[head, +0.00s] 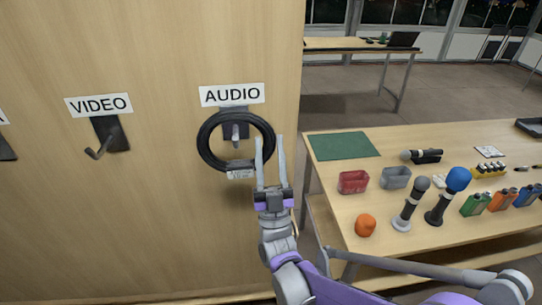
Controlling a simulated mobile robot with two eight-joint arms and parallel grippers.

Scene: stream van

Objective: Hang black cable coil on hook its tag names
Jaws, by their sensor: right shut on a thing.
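The black cable coil (205,153) is upright in front of the wooden panel, below the AUDIO label (232,94). The AUDIO hook (236,131) shows inside the ring, with the coil's upper part crossing its dark plate. I cannot tell whether the coil's weight rests on the hook. A small pale tag (241,173) is at the coil's bottom; its writing is too small to read. My right gripper (270,143) is shut on the coil's right side, one finger on each side of the cable. My left gripper is not in view.
The VIDEO label (99,105) and its empty hook (103,145) are to the left. A wooden table (328,198) on the right holds microphones, a green mat (342,146), a red bin (353,181) and several small items. Another table (352,46) stands farther back.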

